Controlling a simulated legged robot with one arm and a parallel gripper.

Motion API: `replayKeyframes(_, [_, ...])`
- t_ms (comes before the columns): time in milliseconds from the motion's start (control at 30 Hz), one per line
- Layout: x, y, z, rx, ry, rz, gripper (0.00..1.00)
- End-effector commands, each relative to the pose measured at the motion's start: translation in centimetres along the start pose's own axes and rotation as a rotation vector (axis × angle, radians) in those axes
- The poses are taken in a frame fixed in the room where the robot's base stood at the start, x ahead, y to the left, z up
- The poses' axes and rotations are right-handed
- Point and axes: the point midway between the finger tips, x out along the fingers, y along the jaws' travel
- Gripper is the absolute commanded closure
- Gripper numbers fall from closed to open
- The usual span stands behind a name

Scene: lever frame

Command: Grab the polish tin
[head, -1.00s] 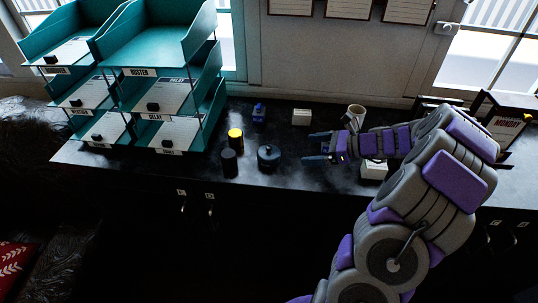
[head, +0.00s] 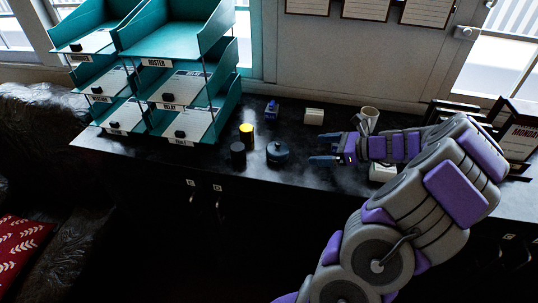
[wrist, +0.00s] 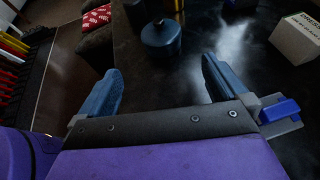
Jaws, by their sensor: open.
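A round, dark blue lidded tin (head: 278,153), which I take to be the polish tin, stands on the black counter in the head view. My gripper (head: 326,148) is to its right, with its blue fingers open, empty and pointing left towards it. In the wrist view the tin (wrist: 161,38) stands beyond the gap between the open fingers (wrist: 161,68). The fingers and tin are apart.
A dark cylinder (head: 238,155) and a yellow-topped one (head: 247,134) stand left of the tin. Behind are a blue object (head: 272,110), a pale box (head: 314,116) and a mug (head: 369,115). Teal trays (head: 222,105) fill the left. The counter's front edge is close.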

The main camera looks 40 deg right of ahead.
Motion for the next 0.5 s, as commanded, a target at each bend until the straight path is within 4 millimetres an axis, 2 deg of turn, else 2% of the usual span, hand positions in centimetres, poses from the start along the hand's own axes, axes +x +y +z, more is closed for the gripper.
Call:
replayKeyframes(33, [1.2, 0.1, -0.1, -0.001, 0.002, 0.005, 0.00])
replayKeyframes(300, [6.6, 0.1, -0.2, -0.001, 0.001, 0.005, 0.00])
replayKeyframes(500, [9.7, 0.0, -0.2, 0.001, 0.000, 0.005, 0.00])
